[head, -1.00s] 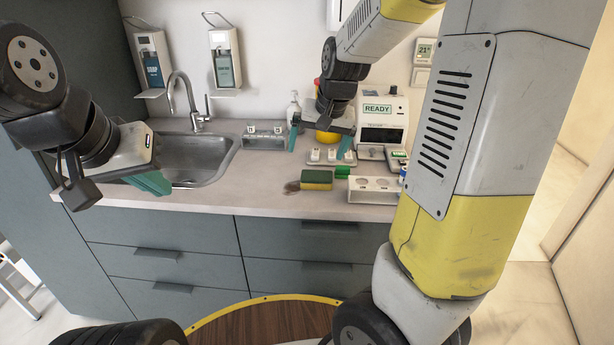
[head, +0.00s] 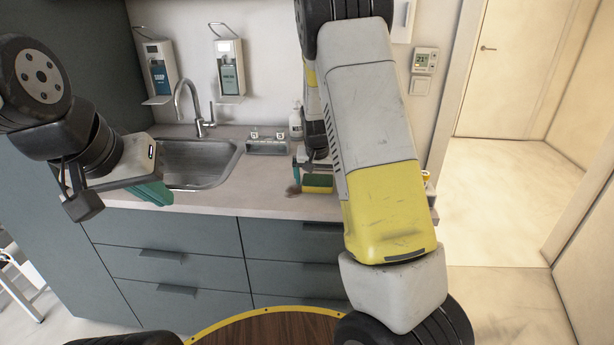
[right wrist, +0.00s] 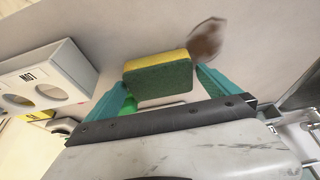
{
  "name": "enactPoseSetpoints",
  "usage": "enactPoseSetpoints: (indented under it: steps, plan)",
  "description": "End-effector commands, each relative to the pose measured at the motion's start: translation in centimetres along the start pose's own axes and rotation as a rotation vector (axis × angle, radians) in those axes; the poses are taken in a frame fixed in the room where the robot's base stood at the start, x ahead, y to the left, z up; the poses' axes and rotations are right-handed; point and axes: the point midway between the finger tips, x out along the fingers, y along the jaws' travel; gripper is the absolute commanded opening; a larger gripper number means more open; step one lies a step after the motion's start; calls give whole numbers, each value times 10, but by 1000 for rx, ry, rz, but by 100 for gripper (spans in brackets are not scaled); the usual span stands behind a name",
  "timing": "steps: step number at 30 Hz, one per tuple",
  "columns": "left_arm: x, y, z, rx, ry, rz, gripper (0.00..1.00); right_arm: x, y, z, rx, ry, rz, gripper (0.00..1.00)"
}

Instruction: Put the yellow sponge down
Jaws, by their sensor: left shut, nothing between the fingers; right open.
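The yellow sponge (head: 318,181) with a green scouring side lies on the counter (head: 262,203) near its front edge, partly hidden behind my right arm in the head view. In the right wrist view the sponge (right wrist: 158,80) sits between the two teal fingers of my right gripper (right wrist: 163,88). That gripper is open, with its fingers at either side of the sponge; a gap shows at the right finger, and I cannot tell whether the left finger touches. My left gripper (head: 152,193) is shut and empty in front of the sink.
A brown, blurred spot (right wrist: 207,40) lies beside the sponge. A white rack with round holes (right wrist: 45,88) stands on the sponge's other side. The sink (head: 195,163) and a small grey holder (head: 266,144) are to the left.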

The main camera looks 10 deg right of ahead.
Motion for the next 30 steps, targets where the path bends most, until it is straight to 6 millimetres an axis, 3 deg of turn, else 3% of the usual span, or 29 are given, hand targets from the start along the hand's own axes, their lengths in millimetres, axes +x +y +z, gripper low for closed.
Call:
enactPoseSetpoints:
  steps: [3,10,18,20,21,30]
  plan:
    - [0,0,0,0,0,0,0,9,0,0,1,-2,0,100]
    - [0,0,0,0,0,0,0,9,0,0,0,-1,-1,100]
    - [0,0,0,0,0,0,0,9,0,0,0,-1,-1,48]
    - [0,0,0,0,0,0,0,9,0,0,0,-1,-1,48]
    - [0,0,0,0,0,0,0,9,0,0,0,-1,-1,42]
    - [0,0,0,0,0,0,0,5,0,-2,0,0,-1,42]
